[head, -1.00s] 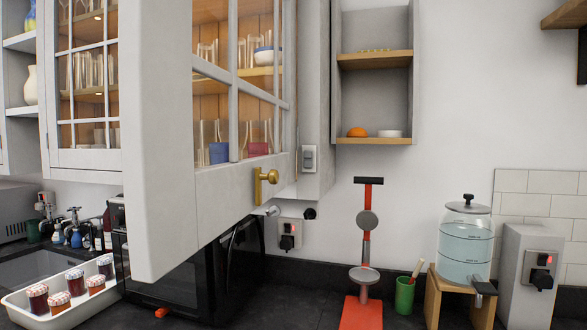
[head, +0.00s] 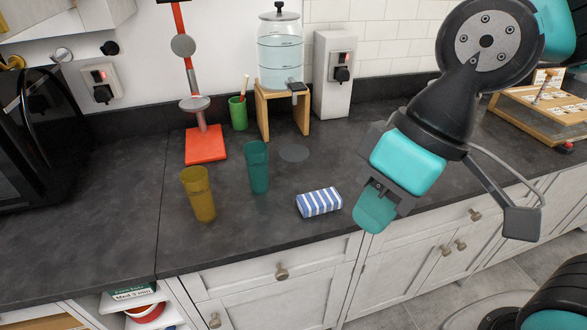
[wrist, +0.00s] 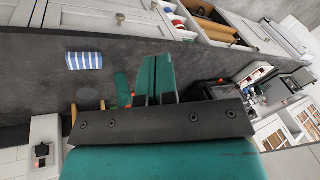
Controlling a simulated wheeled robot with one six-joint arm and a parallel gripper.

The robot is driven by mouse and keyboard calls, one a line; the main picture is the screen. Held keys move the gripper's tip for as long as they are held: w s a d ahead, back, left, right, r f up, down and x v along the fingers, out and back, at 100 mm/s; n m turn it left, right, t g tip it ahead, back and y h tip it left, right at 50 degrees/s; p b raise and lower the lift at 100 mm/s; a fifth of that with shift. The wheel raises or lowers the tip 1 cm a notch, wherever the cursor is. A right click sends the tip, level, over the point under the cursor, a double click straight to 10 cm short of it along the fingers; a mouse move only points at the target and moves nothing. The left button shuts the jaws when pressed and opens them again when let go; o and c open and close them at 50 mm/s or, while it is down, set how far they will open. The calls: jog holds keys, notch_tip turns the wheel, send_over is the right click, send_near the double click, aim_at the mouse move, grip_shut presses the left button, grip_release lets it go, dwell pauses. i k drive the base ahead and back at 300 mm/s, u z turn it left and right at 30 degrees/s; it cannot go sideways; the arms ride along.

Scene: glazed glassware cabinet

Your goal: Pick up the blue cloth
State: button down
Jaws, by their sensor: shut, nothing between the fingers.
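A folded cloth with blue and white stripes (head: 320,202) lies flat on the dark counter near its front edge. It also shows in the wrist view (wrist: 85,61), up and left of my fingers. My gripper (head: 374,210) is shut and empty, to the right of the cloth in the head view and apart from it. In the wrist view its two green fingers (wrist: 157,78) are together with nothing between them.
An amber tumbler (head: 199,194) and a teal tumbler (head: 257,167) stand left of the cloth. Behind are a red-based stand (head: 206,146), a green cup (head: 238,113) and a glass dispenser (head: 280,50) on a wooden stand. The counter around the cloth is mostly clear.

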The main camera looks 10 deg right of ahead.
aim_at(327, 200)
jog(key=k, duration=1)
jog(key=u, duration=0.8)
jog(key=i, duration=1.3)
jog(key=z, duration=1.3)
